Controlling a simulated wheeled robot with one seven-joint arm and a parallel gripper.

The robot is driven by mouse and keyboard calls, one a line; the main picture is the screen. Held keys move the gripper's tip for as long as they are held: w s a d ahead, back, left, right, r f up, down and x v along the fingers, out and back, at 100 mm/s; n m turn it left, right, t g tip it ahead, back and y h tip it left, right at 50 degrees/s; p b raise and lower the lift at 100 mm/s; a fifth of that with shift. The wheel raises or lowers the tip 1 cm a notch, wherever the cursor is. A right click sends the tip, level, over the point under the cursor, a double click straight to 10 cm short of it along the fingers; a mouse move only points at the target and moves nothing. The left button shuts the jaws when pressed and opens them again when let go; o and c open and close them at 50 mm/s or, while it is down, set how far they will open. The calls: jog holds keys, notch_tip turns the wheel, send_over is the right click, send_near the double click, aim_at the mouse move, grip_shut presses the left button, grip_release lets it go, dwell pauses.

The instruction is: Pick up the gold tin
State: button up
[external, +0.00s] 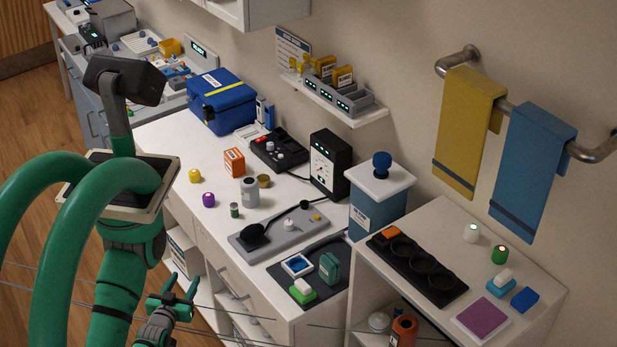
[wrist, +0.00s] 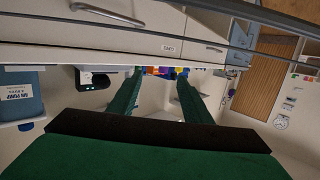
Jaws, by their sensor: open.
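The gold tin (external: 264,181) is a small, short round tin on the white counter, just behind and right of a grey canister (external: 249,192). My gripper (external: 181,283) is open and empty. It is low in front of the counter's drawers, well away from the tin. In the wrist view my open gripper (wrist: 160,76) points along the cabinet front, with small coloured things far off between its fingertips. I cannot make out the gold tin in the wrist view.
Near the tin stand an orange box (external: 234,162), a small green can (external: 234,210), a purple knob-like item (external: 208,200) and a yellow one (external: 195,176). A grey panel with a black handset (external: 285,232) lies to the front right. The counter's drawer fronts (external: 215,255) stand beside my gripper.

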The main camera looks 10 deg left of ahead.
jog(key=w+a+r+t, duration=0.2)
jog(key=w+r, duration=0.1)
jog(key=w, duration=0.8)
jog(key=w+a+r+t, duration=0.1)
jog(key=w+r, duration=0.2)
jog(key=w, duration=0.8)
jog(key=w+a+r+n+t+y, duration=0.25)
jog(key=w+r+n, duration=0.25)
jog(key=w+r, duration=1.45)
jog(key=w+f+g+h, duration=0.2)
jog(key=w+f, duration=0.3)
jog(key=m+g+h, duration=1.3)
jog(key=m, duration=0.4)
send_near(258, 179)
notch_tip(258, 179, up, 4)
jog(key=w, duration=0.1)
jog(key=shift+s+a+f+m+g, duration=0.15)
jog(key=shift+f+m+g, duration=0.2)
jog(key=shift+f, duration=0.2)
jog(key=shift+s+a+f+m+g, duration=0.2)
jog(key=shift+f+m+g, duration=0.15)
jog(key=shift+f, duration=0.15)
jog(key=x, duration=0.5)
jog(key=shift+a+f, duration=0.15)
jog(key=shift+f, duration=0.3)
jog(key=shift+w+x, duration=0.2)
jog(key=shift+x, duration=2.8)
jog(key=shift+a+f, duration=0.15)
jog(key=shift+a, duration=0.05)
jog(key=c, duration=0.8)
